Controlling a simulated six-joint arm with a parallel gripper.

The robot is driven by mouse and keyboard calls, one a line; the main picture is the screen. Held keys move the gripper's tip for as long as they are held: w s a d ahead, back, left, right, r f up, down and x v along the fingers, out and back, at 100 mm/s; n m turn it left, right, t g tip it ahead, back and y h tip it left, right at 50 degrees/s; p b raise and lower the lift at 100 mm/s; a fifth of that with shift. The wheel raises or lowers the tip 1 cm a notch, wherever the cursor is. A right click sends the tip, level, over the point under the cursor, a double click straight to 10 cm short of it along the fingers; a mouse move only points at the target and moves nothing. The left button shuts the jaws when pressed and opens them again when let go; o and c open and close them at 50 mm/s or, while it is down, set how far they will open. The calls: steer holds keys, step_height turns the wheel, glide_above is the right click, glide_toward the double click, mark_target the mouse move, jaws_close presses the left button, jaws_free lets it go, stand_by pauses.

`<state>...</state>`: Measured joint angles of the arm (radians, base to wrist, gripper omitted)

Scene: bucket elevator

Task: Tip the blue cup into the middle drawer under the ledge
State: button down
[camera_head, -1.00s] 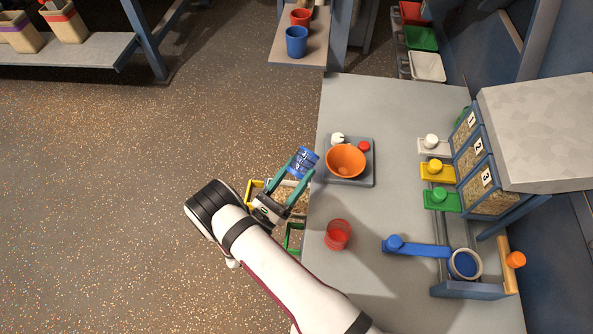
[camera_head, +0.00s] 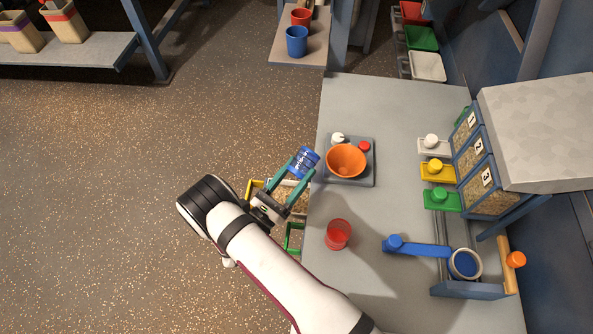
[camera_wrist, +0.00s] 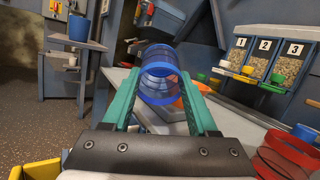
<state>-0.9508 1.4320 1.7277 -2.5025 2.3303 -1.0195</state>
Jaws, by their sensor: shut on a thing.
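The translucent blue cup (camera_head: 304,161) is between the teal fingertips of my gripper (camera_head: 303,168), held off the left edge of the grey ledge. My gripper is shut on it. In the wrist view the blue cup (camera_wrist: 160,76) sits between both fingers, and its contents cannot be made out. The cup looks tilted in the head view. Under the ledge's left edge, a yellow-framed drawer (camera_head: 250,190) stands out, partly hidden by my gripper, with pale granular material beside it. A green-framed drawer (camera_head: 293,237) is nearer, partly covered by my arm.
An orange bowl (camera_head: 346,161) stands on a grey scale (camera_head: 364,181) right of the cup. A red cup (camera_head: 338,234) stands on the ledge (camera_head: 390,120) nearer. A blue lever (camera_head: 420,248) and numbered bins (camera_head: 478,160) are at the right. Open floor lies left.

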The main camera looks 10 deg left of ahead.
mark_target(304, 156)
steer(key=g, duration=0.1)
steer(key=g+y, duration=0.1)
steer(key=g, duration=0.1)
steer(key=w+g+y, duration=0.1)
steer(key=shift+d+r+g, duration=0.3)
steer(key=shift+d+r, duration=0.05)
steer(key=g, duration=0.1)
steer(key=g+y, duration=0.1)
steer(key=w+r+g+y, duration=0.1)
steer(key=shift+d, duration=0.3)
steer(key=g+y, duration=0.2)
steer(key=g, duration=0.1)
steer(key=shift+w+d+r+g+y, duration=0.15)
steer(key=shift+w+g+y, duration=0.15)
steer(key=g+y, duration=0.1)
steer(key=g, duration=0.1)
steer(key=g+y, duration=0.1)
steer(key=g, duration=0.1)
steer(key=shift+w+f, duration=0.2)
steer(key=g+y, duration=0.1)
steer(key=g, duration=0.1)
steer(key=g+y, duration=0.1)
steer(key=g, duration=0.1)
steer(key=shift+s+f+y, duration=0.15)
steer(key=shift+f+y, duration=0.25)
